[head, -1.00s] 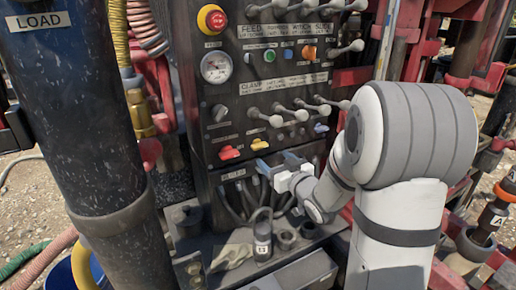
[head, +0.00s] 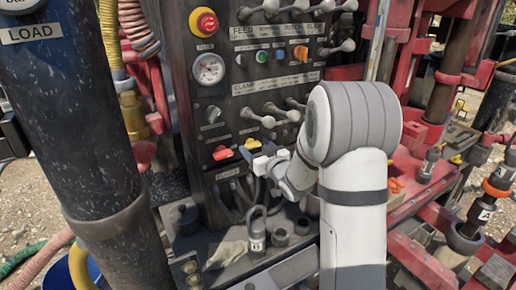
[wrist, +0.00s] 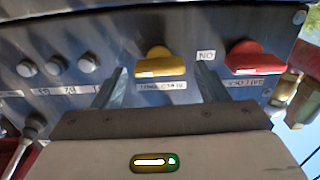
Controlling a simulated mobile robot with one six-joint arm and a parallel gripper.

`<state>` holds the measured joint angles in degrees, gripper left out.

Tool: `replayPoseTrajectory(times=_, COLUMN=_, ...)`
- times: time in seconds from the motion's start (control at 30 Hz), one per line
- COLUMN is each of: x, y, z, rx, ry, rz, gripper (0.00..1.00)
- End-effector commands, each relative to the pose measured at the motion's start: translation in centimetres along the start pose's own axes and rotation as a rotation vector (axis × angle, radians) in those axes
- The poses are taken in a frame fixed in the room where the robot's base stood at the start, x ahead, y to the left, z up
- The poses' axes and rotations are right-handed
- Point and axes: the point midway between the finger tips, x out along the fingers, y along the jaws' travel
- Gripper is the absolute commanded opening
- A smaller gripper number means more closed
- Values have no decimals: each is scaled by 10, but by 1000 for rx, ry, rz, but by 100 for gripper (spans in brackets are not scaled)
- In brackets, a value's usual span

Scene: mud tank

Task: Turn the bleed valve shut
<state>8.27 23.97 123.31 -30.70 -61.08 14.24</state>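A yellow valve handle (head: 252,145) sits low on the dark control panel, with a red valve handle (head: 222,152) to its left. Their labels are too small to read, so I cannot tell which is the bleed valve. My gripper (head: 264,158) is just below and in front of the yellow handle. In the wrist view, my gripper (wrist: 160,86) is open. The yellow handle (wrist: 155,62) shows between and beyond its fingers, apparently untouched. The red handle (wrist: 245,57) is outside the fingers, to the right.
Above are a gauge (head: 208,69), a red emergency button (head: 206,22) and rows of ball-ended levers (head: 268,120). A thick dark column (head: 85,130) marked LOAD stands at left.

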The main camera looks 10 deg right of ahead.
Motion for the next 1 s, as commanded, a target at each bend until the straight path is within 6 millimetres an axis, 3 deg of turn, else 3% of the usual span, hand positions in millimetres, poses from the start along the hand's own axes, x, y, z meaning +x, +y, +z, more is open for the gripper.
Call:
replayPoseTrajectory(times=0.5, x=0, y=1, z=0, rx=0, ry=0, rz=1, gripper=26)
replayPoseTrajectory(times=0.77, x=-1, y=1, z=3, rx=-32, ry=1, rz=2, gripper=26)
replayPoseTrajectory(times=1.0, x=-1, y=0, z=8, rx=-163, ry=4, rz=3, gripper=26)
